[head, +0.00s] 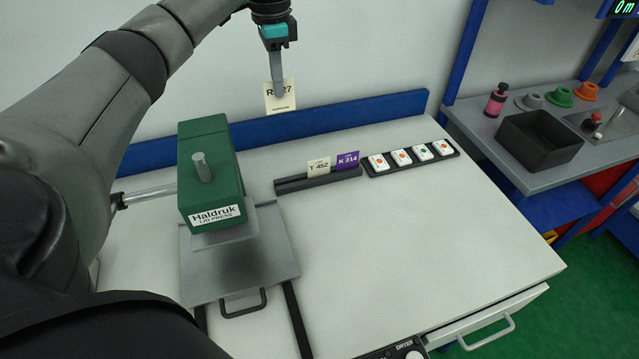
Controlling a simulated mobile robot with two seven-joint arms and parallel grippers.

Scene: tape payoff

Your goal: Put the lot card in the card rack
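My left gripper (278,82) is shut on a cream lot card (281,104), held upright in the air above the back of the bench. The finger covers part of the card's printed code. The dark card rack (292,186) lies below on the white bench, apart from the held card. A cream card marked "T 452" (318,166) and a purple card marked "K 214" (347,160) stand toward its right end. The rack's left part looks empty. My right gripper is not in view.
A green Haldruk press (210,165) stands left of the rack. A dark strip with several white blocks (412,157) lies to the rack's right. A blue rail (360,109) runs along the back. The bench's front right is clear.

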